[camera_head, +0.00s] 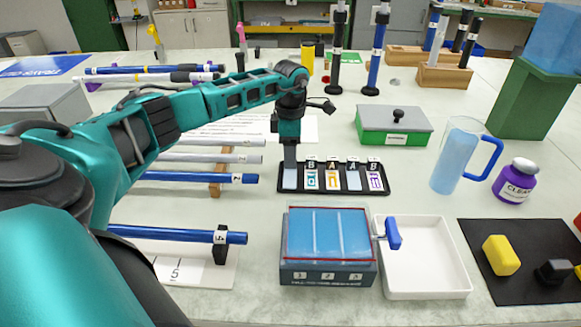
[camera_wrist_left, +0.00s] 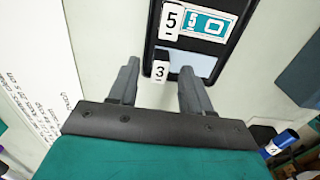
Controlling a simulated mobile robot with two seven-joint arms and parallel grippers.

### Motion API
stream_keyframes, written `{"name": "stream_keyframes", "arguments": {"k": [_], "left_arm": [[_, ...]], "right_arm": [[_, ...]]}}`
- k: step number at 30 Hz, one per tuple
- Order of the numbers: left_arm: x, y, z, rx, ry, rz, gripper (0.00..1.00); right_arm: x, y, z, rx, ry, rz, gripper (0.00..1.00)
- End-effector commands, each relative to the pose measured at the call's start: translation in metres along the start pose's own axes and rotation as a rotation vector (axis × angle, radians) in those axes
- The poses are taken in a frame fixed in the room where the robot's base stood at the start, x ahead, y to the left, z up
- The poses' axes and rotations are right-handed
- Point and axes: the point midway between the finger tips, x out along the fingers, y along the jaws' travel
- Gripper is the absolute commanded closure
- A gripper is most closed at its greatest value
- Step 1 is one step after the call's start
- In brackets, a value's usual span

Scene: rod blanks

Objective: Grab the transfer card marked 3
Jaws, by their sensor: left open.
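A black card rack (camera_head: 333,189) stands mid-table, with several cards in a row. In the left wrist view, a white tab marked 3 (camera_wrist_left: 160,71) sits at the rack's end slot, beside a plain pale grey-blue panel (camera_wrist_left: 196,64). The neighbouring card has a tab marked 5 (camera_wrist_left: 172,19) and a teal picture. My left gripper (camera_head: 289,160) is over the left end of the rack, pointing down. In the left wrist view, its open fingers (camera_wrist_left: 158,76) lie on either side of the 3 tab. I cannot tell whether they touch it. My right gripper is not in view.
In front of the rack are a blue-topped box (camera_head: 327,275) and a white tray (camera_head: 424,290). A grey-lidded green box (camera_head: 394,139) stands behind right, with a blue pitcher (camera_head: 457,157) beside it. Blue and white rods (camera_head: 195,177) lie left, below my arm.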

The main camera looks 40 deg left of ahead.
Motion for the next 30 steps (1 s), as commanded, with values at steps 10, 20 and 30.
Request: {"name": "stream_keyframes", "arguments": {"k": [10, 20, 30], "left_arm": [[0.0063, 0.0001, 0.0005, 0.001, -0.001, 0.001, 0.58], [0.0060, 0.0002, 0.0003, 0.001, -0.001, 0.001, 0.89], [0.0058, 0.0002, 0.0003, 0.001, -0.001, 0.001, 1.00]], "right_arm": [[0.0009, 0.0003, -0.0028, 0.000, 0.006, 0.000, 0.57], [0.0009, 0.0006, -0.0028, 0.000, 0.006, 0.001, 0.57], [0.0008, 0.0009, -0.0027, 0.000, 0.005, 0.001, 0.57]]}}
